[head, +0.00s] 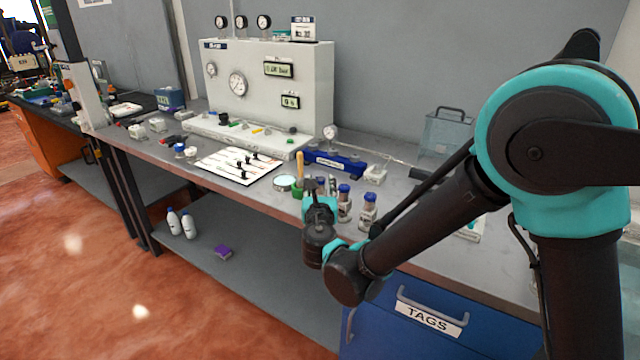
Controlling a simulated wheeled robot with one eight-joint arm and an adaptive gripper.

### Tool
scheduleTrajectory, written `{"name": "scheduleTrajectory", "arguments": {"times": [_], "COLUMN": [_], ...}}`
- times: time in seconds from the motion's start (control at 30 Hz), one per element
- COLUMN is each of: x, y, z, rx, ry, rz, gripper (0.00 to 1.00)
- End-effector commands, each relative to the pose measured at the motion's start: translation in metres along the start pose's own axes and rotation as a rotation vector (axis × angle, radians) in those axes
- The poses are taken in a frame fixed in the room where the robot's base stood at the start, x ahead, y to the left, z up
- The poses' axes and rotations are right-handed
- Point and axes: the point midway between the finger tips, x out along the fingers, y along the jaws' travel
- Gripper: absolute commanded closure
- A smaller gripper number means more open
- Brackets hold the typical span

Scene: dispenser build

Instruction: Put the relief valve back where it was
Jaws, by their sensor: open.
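I cannot say for sure which thing is the relief valve; no readable label marks it. Several small dark fittings (246,163) lie on a white sheet (212,165) on the bench. My gripper (318,186) is over the bench's front edge, right of the sheet, between a green-based wooden-handled tool (300,172) and small blue-capped bottles (368,210). It is open. Its fingers are small and partly lost against the things behind, and I see nothing held in it.
A white gauge panel (270,85) stands at the back of the bench. A blue rack (335,162) with a gauge sits behind my gripper. A clear box (445,135) is at the back right. A blue drawer unit (400,318) marked TAGS is below.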

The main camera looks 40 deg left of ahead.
Motion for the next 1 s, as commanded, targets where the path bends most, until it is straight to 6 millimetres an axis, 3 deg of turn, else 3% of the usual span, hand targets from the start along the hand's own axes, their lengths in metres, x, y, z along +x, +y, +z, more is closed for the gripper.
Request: {"name": "scheduleTrajectory", "arguments": {"times": [0.27,0.7,1.0], "x": [-0.009,-0.093,-0.119], "y": [0.000,0.001,0.000], "z": [0.003,0.003,0.003], "rx": [0.000,0.000,0.000], "ry": [0.000,0.000,0.000], "rz": [0.001,0.003,0.001], "gripper": [0.58,0.58,0.58]}}
